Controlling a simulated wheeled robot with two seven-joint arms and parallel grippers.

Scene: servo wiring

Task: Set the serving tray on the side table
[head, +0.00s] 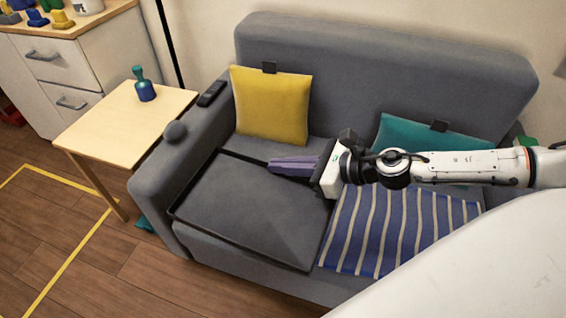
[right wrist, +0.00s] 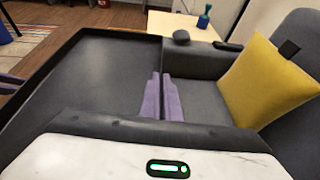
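The serving tray (head: 305,268) is dark grey with a raised black rim. It lies over the left seat of the sofa in the head view and fills the left of the right wrist view (right wrist: 85,75). My right gripper (head: 272,165) has purple fingers and reaches in from the right at the tray's far edge. In the right wrist view its fingers (right wrist: 161,76) are close together with the rim between them. The wooden side table (head: 105,130) stands left of the sofa and also shows in the right wrist view (right wrist: 175,25).
A blue-green bottle (head: 146,90) stands toward the side table's back; its front is clear. A round grey object (head: 175,131) and a black remote (head: 211,93) lie on the sofa armrest between. A yellow cushion (head: 270,108) leans behind the tray; a striped blanket (head: 400,235) lies right.

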